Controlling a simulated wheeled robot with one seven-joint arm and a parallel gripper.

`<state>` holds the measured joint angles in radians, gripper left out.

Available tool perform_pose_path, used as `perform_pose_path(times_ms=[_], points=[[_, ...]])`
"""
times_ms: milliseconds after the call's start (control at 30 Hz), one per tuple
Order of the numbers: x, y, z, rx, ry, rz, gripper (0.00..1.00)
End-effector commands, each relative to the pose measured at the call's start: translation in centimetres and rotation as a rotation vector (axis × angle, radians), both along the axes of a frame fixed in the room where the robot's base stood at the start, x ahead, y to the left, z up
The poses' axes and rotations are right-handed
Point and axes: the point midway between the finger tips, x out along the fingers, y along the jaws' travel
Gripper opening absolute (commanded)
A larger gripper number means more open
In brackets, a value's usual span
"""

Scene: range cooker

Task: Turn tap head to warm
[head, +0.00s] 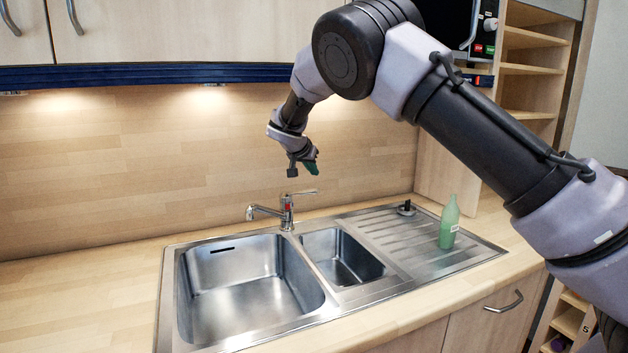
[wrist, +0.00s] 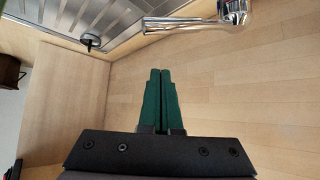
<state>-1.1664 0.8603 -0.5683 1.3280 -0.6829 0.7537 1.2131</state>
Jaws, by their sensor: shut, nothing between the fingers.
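The chrome tap (head: 287,212) stands behind the sink, with its spout pointing left over the large bowl. Its lever handle (head: 303,192) sits on top and points right. In the wrist view the tap's lever (wrist: 192,21) shows at the top, right of centre. My gripper (head: 312,168) is above the tap head and a little to its right, apart from the lever. In the wrist view its two green fingers (wrist: 160,72) lie side by side, shut and empty, a little short of the lever in the picture.
The steel sink (head: 172,300) has a large bowl, a small bowl and a drainboard. A green bottle (head: 449,222) stands on the drainboard, and a dark plug (head: 406,208) lies at its back. A wooden back wall (head: 120,150) is close behind the tap. Cupboards hang above.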

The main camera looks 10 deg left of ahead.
Motion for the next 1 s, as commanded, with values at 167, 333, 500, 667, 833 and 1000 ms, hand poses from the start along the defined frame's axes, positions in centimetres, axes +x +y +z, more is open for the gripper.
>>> perform_pose_path(times_ms=[167,333,500,667,833,1000], points=[[-2.4,0.5,2.2,-0.001,0.000,-0.001,0.00],[-3.7,0.8,3.3,-0.003,0.001,-0.003,0.00],[-6.4,2.8,1.5,-0.069,-0.031,-0.059,0.00],[-11.1,6.0,-0.8,-0.153,-0.187,-0.184,0.00],[-14.8,8.2,-1.5,-0.156,-0.358,-0.270,0.00],[-14.9,8.3,-1.7,-0.148,-0.405,-0.291,0.00]])
